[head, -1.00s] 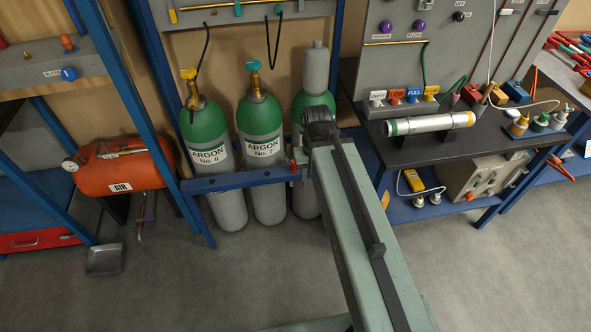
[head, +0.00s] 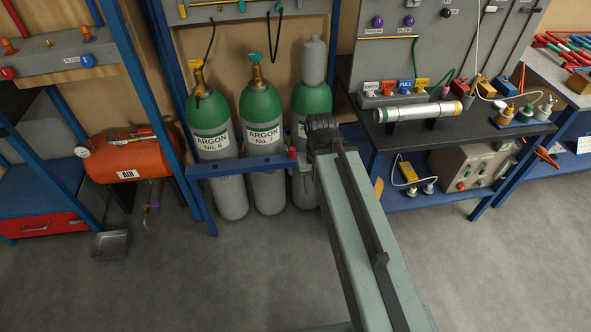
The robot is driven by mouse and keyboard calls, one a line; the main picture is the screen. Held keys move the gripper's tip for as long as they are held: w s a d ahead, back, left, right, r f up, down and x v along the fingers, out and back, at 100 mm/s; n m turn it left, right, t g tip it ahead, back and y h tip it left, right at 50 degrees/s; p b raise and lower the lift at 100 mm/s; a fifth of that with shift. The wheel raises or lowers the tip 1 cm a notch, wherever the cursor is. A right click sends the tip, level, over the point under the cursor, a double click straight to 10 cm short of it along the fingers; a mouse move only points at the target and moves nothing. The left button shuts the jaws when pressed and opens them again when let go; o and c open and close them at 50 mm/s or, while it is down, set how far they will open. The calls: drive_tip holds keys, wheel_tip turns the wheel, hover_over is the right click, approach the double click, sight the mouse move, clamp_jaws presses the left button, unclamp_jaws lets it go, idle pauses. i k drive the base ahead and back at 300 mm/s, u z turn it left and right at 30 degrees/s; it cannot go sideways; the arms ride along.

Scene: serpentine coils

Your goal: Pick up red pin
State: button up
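A small red pin (head: 292,153) stands upright at the blue front bar of the gas-cylinder rack (head: 236,167). It is between the middle cylinder, Argon No. 7 (head: 264,140), and the right cylinder (head: 301,190). My arm reaches from the bottom of the head view up to a black joint just right of the pin. The arm covers part of the right cylinder. A gap shows between the pin and the arm in the picture; their distance in depth is unclear. My gripper's fingers are not visible.
The Argon No. 6 cylinder (head: 210,140) stands at the rack's left. An orange air tank (head: 130,157) and a grey pan (head: 110,245) are farther left. A dark bench (head: 450,130) with a metal tube (head: 420,112) is at right. The grey floor (head: 240,285) in front is clear.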

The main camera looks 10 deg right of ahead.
sight(293, 156)
drive_tip(key=k, duration=0.9)
drive_tip(key=u, duration=0.4)
drive_tip(key=i, duration=0.85)
drive_tip(key=u, duration=0.9)
drive_tip(key=i, duration=1.5)
drive_tip(key=z, duration=0.7)
drive_tip(key=i, duration=0.5)
